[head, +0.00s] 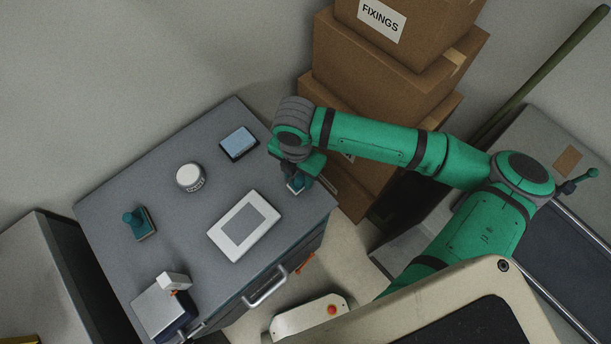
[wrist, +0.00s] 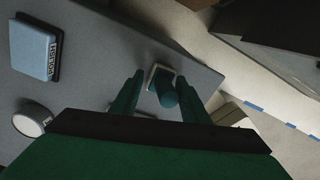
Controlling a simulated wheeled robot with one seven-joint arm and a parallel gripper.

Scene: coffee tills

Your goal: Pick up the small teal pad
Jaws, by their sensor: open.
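A small teal stamp-like piece (head: 296,187) with a pale square base stands near the right corner of the grey cabinet top. In the wrist view its round teal handle (wrist: 164,89) shows between the fingers, with the base below. My gripper (head: 303,174) is open above it and hides part of it in the head view. I cannot tell whether the fingers touch it. A second teal stamp (head: 138,222) stands at the left of the top. A flat light-blue pad (head: 239,142) in a dark case lies near the back edge; it also shows in the wrist view (wrist: 33,48).
The grey cabinet top (head: 190,245) also bears a round white tin (head: 190,177), a white framed panel (head: 244,226) and a white device (head: 165,305) at front left. Stacked cardboard boxes (head: 395,70) stand behind my arm, close to the cabinet's right corner.

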